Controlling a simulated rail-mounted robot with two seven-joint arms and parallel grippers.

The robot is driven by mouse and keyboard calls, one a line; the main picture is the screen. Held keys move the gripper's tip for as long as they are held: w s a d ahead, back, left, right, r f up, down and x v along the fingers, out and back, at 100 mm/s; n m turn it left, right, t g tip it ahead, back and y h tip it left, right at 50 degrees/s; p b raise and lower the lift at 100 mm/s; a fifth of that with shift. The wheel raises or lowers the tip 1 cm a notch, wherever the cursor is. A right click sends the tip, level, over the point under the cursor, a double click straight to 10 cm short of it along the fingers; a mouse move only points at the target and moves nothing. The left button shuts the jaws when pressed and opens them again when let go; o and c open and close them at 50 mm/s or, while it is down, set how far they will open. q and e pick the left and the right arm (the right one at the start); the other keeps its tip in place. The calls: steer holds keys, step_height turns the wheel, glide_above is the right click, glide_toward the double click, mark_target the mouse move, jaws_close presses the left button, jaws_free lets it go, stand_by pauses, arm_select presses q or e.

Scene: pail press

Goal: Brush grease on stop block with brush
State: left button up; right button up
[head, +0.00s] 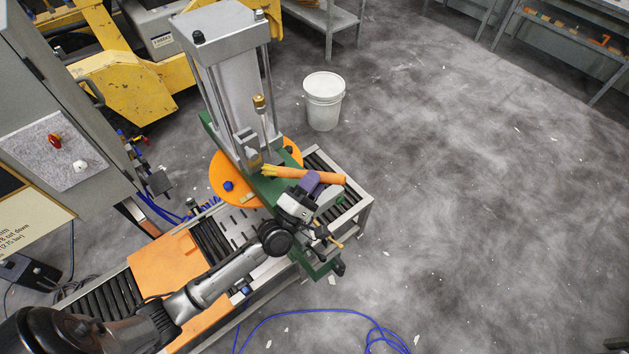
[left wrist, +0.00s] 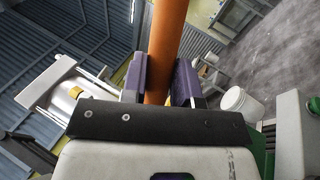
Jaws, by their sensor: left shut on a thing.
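My left gripper (head: 312,182) has purple fingers and is shut on the orange handle of the brush (head: 331,180). The brush lies nearly level, with its yellow bristles pointing left at the base of the press. The bristle tip is close to a small grey block with a tan lower part (head: 247,144), which looks like the stop block; I cannot tell whether they touch. In the left wrist view the orange brush handle (left wrist: 167,45) stands between the two purple fingers (left wrist: 160,80); the bristles are out of that view. My right gripper is not in view.
The grey press (head: 226,80) stands on a green frame over an orange round plate (head: 228,178). A roller conveyor (head: 110,295) runs below my left arm. A white pail (head: 323,103) stands on the floor behind. A grey cabinet is at left. Open floor is at right.

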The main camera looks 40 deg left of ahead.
arm_select(q)
steer(key=shift+w+a, duration=0.1)
steer(key=shift+a, duration=0.3)
stand_by(2.5)
